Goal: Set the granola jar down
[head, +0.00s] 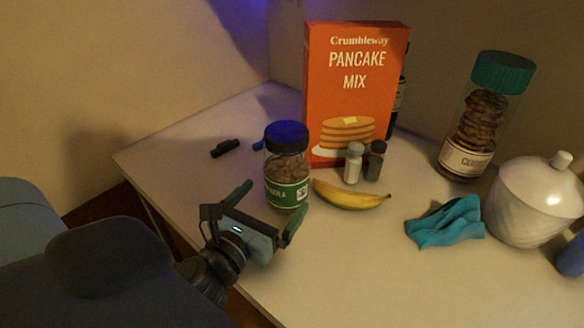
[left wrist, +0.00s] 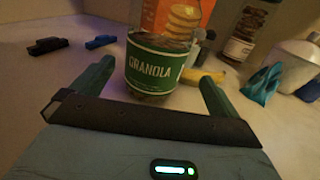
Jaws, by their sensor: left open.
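The granola jar (head: 287,167) is clear with a dark lid and a green label, and it stands upright on the counter. My left gripper (head: 267,210) is open, with its fingers pointing toward the jar from the front left. In the left wrist view the granola jar (left wrist: 155,68) sits between and just beyond the two spread fingertips (left wrist: 152,82). I cannot tell if either finger touches it. My right gripper does not show.
A pancake mix box (head: 350,95) stands behind the jar. A banana (head: 350,196) and two shakers (head: 364,163) are right of it. A teal cloth (head: 446,222), cookie jar (head: 480,120) and white lidded pot (head: 535,200) stand farther right. The front counter is clear.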

